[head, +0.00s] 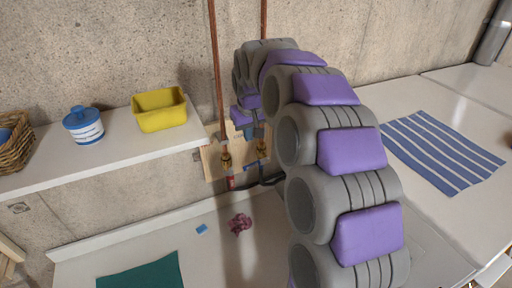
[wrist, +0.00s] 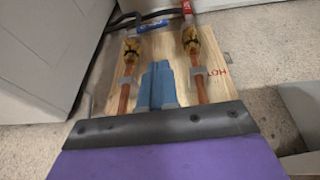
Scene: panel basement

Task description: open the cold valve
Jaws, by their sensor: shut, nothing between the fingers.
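Two brass valves sit on copper pipes on a wooden wall panel (wrist: 105,86). The cold valve (wrist: 131,50), beside a blue-marked hose end (wrist: 152,25), is at the left in the wrist view. It shows at the right of the panel in the head view (head: 262,151), partly hidden by my arm. The hot valve (wrist: 191,40) has a red end and a red "HOT" label beside its pipe; it is at left in the head view (head: 226,160). My gripper (wrist: 157,66) has blue fingers, shut and empty, in front of the panel between the two pipes. I see no contact with either valve.
A white shelf (head: 110,150) at left holds a yellow tub (head: 160,109), a blue-white jar (head: 84,126) and a basket (head: 14,143). Below lie a teal cloth (head: 145,272) and a pink cluster (head: 240,224). A striped cloth (head: 440,150) covers a white top at right.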

